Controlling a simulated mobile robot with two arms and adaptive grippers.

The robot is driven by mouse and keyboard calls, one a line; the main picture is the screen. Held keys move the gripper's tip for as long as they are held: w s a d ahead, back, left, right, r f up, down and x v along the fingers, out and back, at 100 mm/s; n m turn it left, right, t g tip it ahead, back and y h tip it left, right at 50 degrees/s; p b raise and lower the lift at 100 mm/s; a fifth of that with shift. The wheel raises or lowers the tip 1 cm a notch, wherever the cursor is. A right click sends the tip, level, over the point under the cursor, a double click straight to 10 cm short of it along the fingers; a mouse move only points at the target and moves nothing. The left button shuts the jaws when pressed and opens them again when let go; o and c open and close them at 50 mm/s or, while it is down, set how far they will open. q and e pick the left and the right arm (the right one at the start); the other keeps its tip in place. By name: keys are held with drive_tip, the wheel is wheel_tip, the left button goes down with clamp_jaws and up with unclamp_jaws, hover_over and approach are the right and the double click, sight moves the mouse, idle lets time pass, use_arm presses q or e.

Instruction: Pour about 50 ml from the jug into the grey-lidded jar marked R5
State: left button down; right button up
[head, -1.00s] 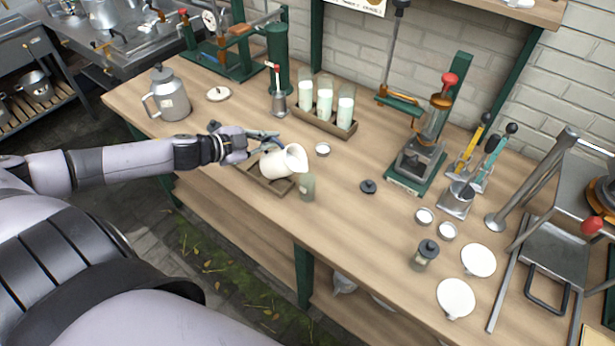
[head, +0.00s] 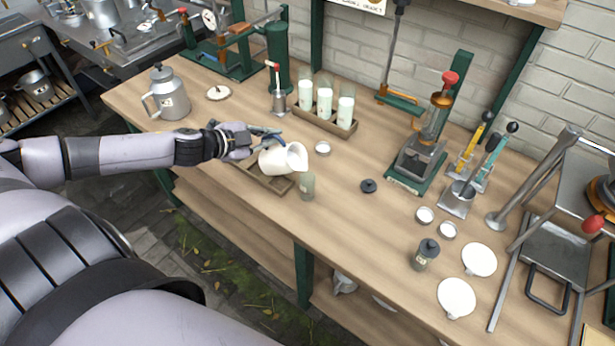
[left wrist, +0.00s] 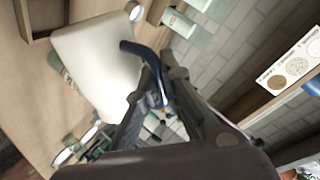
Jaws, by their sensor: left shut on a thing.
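The white jug (head: 275,160) is tipped on its side, its mouth facing right, above and just left of an open grey-green jar (head: 307,186). My left gripper (head: 262,137) is shut on the jug, at its far left side. In the left wrist view the jug's pale wall (left wrist: 95,60) fills the upper left, beside the fingers (left wrist: 148,65). I see no clear stream, and the jar's marking is unreadable. A dark grey lid (head: 368,186) lies on the bench to the right of the jar. My right gripper is out of view.
A wooden tray (head: 256,178) lies under the jug. A rack (head: 341,131) of milky glasses stands behind. A dark-lidded jar (head: 424,257), small round tins and white discs (head: 478,260) are at the right. A metal can (head: 170,98) stands at the left.

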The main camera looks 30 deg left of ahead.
use_arm(q)
drive_tip(key=shift+w+d+r+b, duration=0.15)
drive_tip(key=shift+d+r+b, duration=0.1)
drive_tip(key=shift+r+b, duration=0.25)
drive_tip(key=shift+a+f, duration=0.1)
drive_tip(key=shift+a, duration=0.2)
drive_tip(key=shift+a+y, duration=0.25)
drive_tip(key=shift+y, duration=0.05)
drive_tip(key=shift+r+m, duration=0.25)
drive_tip(key=shift+m, duration=0.05)
idle(0.7)
drive_tip(key=shift+s+d+r, duration=0.2)
idle(1.4)
drive_tip(key=shift+r+y+p, duration=0.15)
drive_tip(key=shift+y+p, duration=0.15)
drive_tip(key=shift+p, duration=0.1)
idle(0.6)
